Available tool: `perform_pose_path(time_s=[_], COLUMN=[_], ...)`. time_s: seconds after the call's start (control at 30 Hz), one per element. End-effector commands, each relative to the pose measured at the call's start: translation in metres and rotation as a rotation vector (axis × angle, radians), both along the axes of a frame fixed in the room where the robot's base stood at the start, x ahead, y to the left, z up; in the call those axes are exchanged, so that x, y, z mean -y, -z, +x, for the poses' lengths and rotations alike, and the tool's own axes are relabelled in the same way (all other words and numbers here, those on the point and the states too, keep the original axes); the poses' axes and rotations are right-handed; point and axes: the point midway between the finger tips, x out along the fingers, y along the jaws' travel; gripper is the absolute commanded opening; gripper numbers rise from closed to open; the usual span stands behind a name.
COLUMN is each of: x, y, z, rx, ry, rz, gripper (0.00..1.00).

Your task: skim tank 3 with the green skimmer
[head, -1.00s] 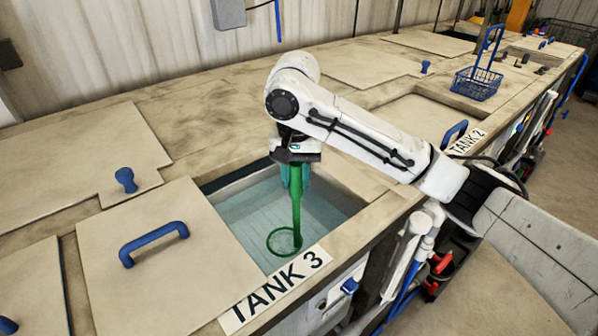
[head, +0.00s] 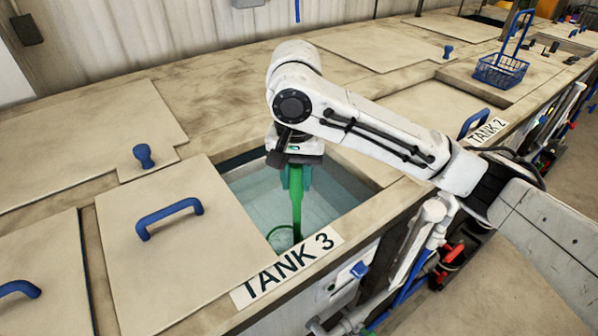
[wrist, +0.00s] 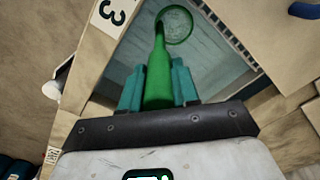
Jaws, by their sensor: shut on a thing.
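The green skimmer (head: 297,205) hangs down from my gripper (head: 296,176) over the open part of tank 3 (head: 325,190). My gripper's teal fingers are shut on the skimmer's handle; the wrist view shows them on both sides of the handle (wrist: 158,80). The skimmer's round hoop (wrist: 176,24) is low in the tank opening, close to its front edge. In the head view the hoop is partly hidden by the front rim and the TANK 3 label (head: 287,268). I cannot tell how deep the hoop sits in the water.
A lid with a blue handle (head: 168,216) lies left of the opening. A blue knob (head: 143,156) stands on another cover behind it. A blue wire basket (head: 501,70) stands on the counter at the back right, beyond tank 2's label (head: 487,132).

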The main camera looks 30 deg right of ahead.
Motion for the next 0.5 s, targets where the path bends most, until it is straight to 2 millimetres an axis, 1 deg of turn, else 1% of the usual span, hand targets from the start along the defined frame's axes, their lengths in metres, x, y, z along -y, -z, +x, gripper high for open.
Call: perform_pose_path(time_s=[0.17, 0.27, 0.5], x=[0.000, 0.001, 0.001], y=[-0.001, -0.006, -0.039], z=[0.000, 0.001, 0.001], rx=[0.002, 0.004, 0.005], ry=[0.000, 0.000, 0.000], rz=[-0.001, 0.000, -0.003], gripper=[0.00, 0.00, 0.00])
